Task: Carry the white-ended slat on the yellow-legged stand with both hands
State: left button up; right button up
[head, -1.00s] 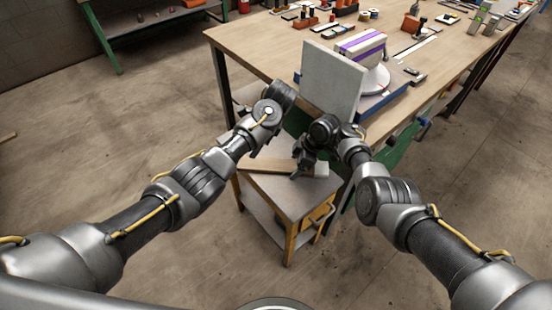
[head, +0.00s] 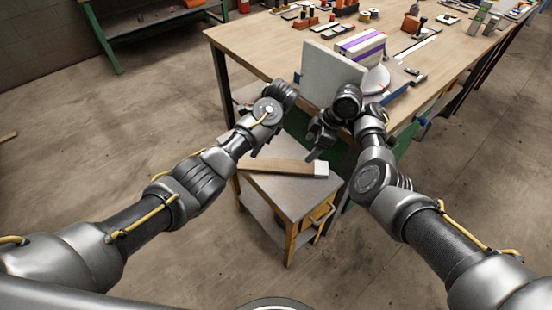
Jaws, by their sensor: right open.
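The slat (head: 278,166) is a brown wooden bar with a white block at its right end. It lies across the grey top of the yellow-legged stand (head: 285,190). My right gripper (head: 312,152) is open and empty, just above and behind the white end, apart from it as far as I can see. My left gripper (head: 248,149) is over the slat's left end, mostly hidden behind its own wrist. The slat's left end is hidden there too, so I cannot tell whether the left jaws are open or shut.
A large wooden workbench (head: 265,50) stands right behind the stand. A grey upright panel (head: 327,75) and a purple-striped box (head: 362,46) are near its front edge, close to my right wrist. The floor left and in front of the stand is clear.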

jog(key=shift+d+r, duration=0.25)
jog(key=shift+r, duration=0.15)
dwell(0.4)
